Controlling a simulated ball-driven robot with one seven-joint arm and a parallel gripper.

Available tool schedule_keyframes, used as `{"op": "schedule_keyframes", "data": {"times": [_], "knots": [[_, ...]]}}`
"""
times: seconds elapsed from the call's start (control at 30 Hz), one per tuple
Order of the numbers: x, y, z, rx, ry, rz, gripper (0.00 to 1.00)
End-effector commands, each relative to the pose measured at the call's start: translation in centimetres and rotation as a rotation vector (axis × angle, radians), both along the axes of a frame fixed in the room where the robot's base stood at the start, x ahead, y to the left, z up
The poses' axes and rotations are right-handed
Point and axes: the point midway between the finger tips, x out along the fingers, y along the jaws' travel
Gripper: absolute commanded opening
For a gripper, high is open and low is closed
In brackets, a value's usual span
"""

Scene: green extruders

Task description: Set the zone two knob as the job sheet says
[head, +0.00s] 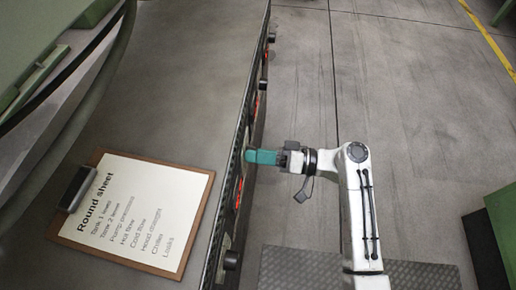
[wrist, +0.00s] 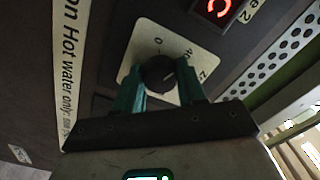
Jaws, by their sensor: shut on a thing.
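My gripper (head: 253,156) reaches left to the front face of the console, its teal fingers at the panel. In the wrist view the fingers (wrist: 163,88) stand on either side of a dark round knob (wrist: 158,71) and are shut on it. The knob sits on a pale dial plate (wrist: 184,45) with a 0, a 2 and other marks around it. A pale pointer line on the knob faces the upper right. A label by a lit red display (wrist: 221,6) ends in a 2; the rest is cut off. No job sheet is readable.
A brown clipboard (head: 206,215) headed "Round sheet" lies on the console top (head: 190,60); its list names tanks, pump pressure, flows and leaks. A "Hot water only" label (wrist: 68,60) is left of the knob. Open floor (head: 410,100) lies right of the console.

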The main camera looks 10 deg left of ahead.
Motion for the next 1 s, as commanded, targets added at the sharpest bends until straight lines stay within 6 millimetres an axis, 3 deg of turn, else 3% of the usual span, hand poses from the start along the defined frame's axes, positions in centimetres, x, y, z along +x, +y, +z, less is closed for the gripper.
{"op": "schedule_keyframes", "data": {"times": [0.3, 0.8, 0.83, 1.0], "knots": [[0.04, -0.04, 0.07, 0.003, 0.108, -0.001, 0.09], [0.06, -0.06, -0.02, 0.003, 0.126, -0.002, 0.09], [0.06, -0.06, -0.02, 0.003, 0.125, -0.002, 0.41], [0.04, -0.05, -0.01, 0.004, 0.125, -0.001, 0.57]]}}
